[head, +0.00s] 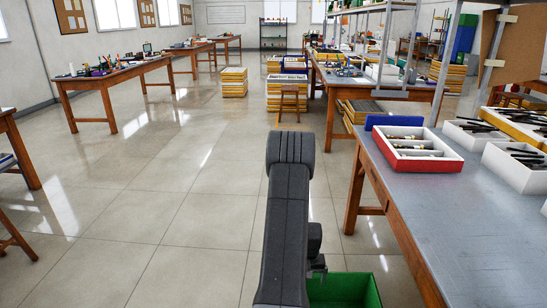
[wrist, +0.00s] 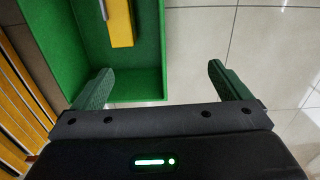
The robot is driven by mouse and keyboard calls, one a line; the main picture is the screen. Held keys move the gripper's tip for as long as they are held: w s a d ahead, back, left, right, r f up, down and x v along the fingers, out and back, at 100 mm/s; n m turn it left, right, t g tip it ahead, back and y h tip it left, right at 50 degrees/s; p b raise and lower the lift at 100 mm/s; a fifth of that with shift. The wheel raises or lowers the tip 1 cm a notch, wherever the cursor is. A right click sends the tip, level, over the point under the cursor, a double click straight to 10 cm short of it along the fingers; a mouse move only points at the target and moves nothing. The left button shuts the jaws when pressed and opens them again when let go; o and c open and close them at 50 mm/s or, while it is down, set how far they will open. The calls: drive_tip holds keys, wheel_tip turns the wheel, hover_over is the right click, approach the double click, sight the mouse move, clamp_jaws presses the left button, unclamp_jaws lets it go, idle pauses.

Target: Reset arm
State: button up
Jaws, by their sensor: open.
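My gripper (wrist: 157,85) shows in the wrist view with its two green-tipped fingers wide apart and nothing between them. A green bin (wrist: 140,88) lies in front of the fingers, its edge near the left finger, with a yellow object (wrist: 122,22) inside it. The green bin also shows at the bottom of the head view (head: 350,290), partly hidden by my dark arm. In the head view my arm stretches forward over the floor, and my gripper cannot be made out there.
On the right a grey-topped workbench (head: 460,225) bears a red-and-white tray (head: 417,149) and white boxes (head: 520,165). Ahead are stacked yellow crates (head: 287,93) and a wooden stool (head: 290,104). A long table (head: 110,78) stands at the left. The tiled floor (head: 160,200) between is clear.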

drive_tip(key=a+r+p, duration=0.5)
drive_tip(key=r+p, duration=0.1)
drive_tip(key=r, duration=0.5)
drive_tip(key=s+a+r+p, duration=0.1)
drive_tip(key=a+r+p, duration=0.5)
drive_tip(key=r, duration=0.6)
drive_tip(key=shift+s+a+p, duration=0.15)
drive_tip(key=shift+s+p, duration=0.05)
drive_tip(key=shift+p, duration=0.2)
drive_tip(key=shift+r, duration=0.1)
